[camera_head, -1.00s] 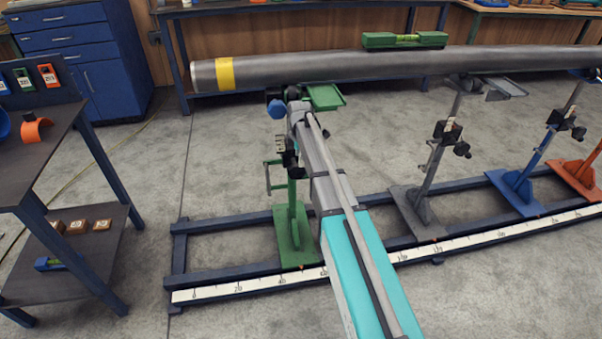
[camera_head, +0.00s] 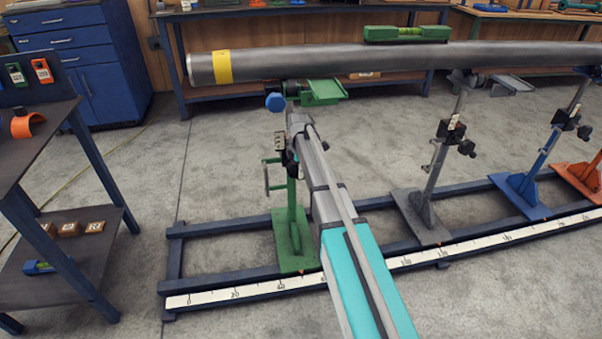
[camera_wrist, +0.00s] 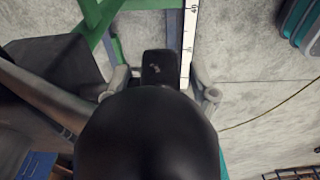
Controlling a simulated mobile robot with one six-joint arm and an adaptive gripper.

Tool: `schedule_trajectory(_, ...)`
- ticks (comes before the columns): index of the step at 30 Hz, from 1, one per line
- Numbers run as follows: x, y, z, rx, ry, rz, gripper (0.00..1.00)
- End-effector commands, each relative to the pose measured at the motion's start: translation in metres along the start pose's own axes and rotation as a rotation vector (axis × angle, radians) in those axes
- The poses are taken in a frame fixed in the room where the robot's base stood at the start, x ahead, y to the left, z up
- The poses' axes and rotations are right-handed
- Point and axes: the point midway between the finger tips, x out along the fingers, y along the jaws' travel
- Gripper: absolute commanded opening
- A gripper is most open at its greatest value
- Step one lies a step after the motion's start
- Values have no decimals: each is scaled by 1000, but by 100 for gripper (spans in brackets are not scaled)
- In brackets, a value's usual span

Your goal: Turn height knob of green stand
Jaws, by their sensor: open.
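The green stand (camera_head: 294,245) is upright on the floor rail, with its green cradle (camera_head: 323,92) near the underside of the pipe (camera_head: 330,62). A black collar with a height label (camera_head: 281,143) sits on its post, partly hidden by my arm. In the wrist view a small black block (camera_wrist: 160,68), seemingly the height knob, lies between the grey fingers of my gripper (camera_wrist: 162,87). The fingers are apart; I cannot tell whether they touch it. A large dark dome below hides much there.
Grey (camera_head: 422,218), blue (camera_head: 520,192) and orange (camera_head: 582,180) stands line the rail to the right. A scale strip (camera_head: 240,289) runs along its front. A dark worktable (camera_head: 50,150) stands left. A green level (camera_head: 406,33) rests on the pipe.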

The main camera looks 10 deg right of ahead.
Motion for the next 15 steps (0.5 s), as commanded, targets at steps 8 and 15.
schedule_trajectory(8, 2, 0, 0, 0, 0, 0, 74)
schedule_trajectory(15, 2, 0, 0, 0, 0, 0, 54)
